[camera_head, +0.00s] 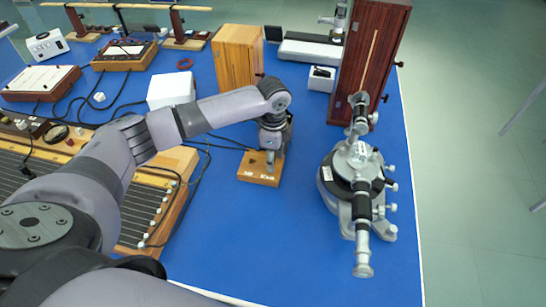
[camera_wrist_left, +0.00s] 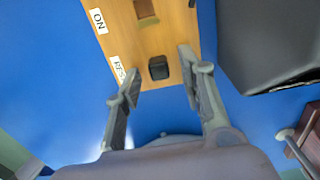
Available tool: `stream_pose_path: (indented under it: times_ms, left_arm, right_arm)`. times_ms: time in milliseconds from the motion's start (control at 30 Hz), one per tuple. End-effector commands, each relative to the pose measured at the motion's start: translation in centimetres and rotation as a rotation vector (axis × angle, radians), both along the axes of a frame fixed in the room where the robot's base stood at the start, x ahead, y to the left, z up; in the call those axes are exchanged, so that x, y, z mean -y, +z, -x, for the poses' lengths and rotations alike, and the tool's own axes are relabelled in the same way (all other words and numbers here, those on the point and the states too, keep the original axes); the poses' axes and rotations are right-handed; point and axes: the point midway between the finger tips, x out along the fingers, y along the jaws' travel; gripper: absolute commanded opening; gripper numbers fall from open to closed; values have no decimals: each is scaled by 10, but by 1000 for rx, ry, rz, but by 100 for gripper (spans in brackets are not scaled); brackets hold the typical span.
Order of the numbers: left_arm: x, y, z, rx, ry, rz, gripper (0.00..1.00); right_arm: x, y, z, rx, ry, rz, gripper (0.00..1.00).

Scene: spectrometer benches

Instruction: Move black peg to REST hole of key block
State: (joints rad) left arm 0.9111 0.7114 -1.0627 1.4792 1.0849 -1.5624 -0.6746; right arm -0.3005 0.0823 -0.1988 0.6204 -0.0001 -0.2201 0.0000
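The wooden key block (camera_head: 258,178) lies on the blue bench top, below my left gripper (camera_head: 271,158) in the head view. In the left wrist view the key block (camera_wrist_left: 178,18) carries an ON label (camera_wrist_left: 98,21) and a partly hidden label reading "RES" (camera_wrist_left: 117,68). The black peg (camera_wrist_left: 158,67) sits in the block beside that second label. A dark hole (camera_wrist_left: 145,9) shows beside the ON label. The left gripper's fingers (camera_wrist_left: 159,68) are open, one on each side of the peg, with gaps between. My right gripper is not in view.
A metal spectrometer (camera_head: 352,165) stands right of the block. A wooden box (camera_head: 238,55), a tall dark wooden case (camera_head: 365,60) and a white box (camera_head: 171,88) stand behind. A slatted wooden instrument (camera_head: 150,215) and cables lie left. The blue bench in front is clear.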

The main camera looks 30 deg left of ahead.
Motion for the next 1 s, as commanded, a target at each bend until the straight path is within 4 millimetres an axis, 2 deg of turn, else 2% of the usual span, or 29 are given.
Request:
stream_pose_path:
  times_ms: [367, 467, 800, 1000]
  left_arm:
    - [0, 5, 0, 1, 0, 0, 39]
    - [0, 17, -1, 3, -1, 1, 39]
    - [0, 87, -1, 3, -1, 1, 39]
    - [0, 114, -1, 2, 0, 1, 39]
  right_arm:
    - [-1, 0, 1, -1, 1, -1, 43]
    - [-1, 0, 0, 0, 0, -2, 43]
    - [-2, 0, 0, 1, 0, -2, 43]
    - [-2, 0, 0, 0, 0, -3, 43]
